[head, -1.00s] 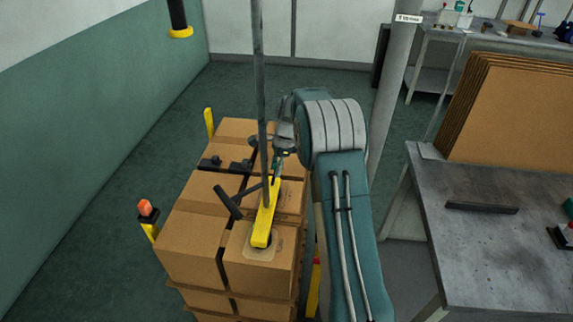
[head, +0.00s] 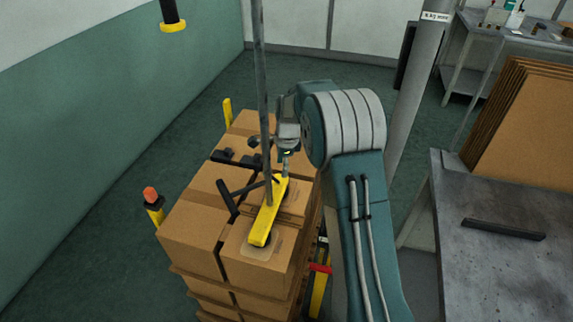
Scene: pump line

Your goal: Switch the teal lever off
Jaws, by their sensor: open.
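I cannot make out a teal lever in the head view. My own arm is teal and blocks part of the scene behind it. My gripper (head: 286,160) is small and partly hidden beyond my arm. It hangs over the stacked boxes, close to the upper end of a yellow lifting bar in the picture. The jaws are open, and I see nothing held in them.
The yellow lifting bar (head: 266,218) hangs on a grey rod (head: 262,80) over stacked cartons (head: 190,237). Yellow posts stand around the stack, one with an orange top (head: 151,195). A grey bench (head: 500,275) and a pillar (head: 410,100) are at right. Floor at left is clear.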

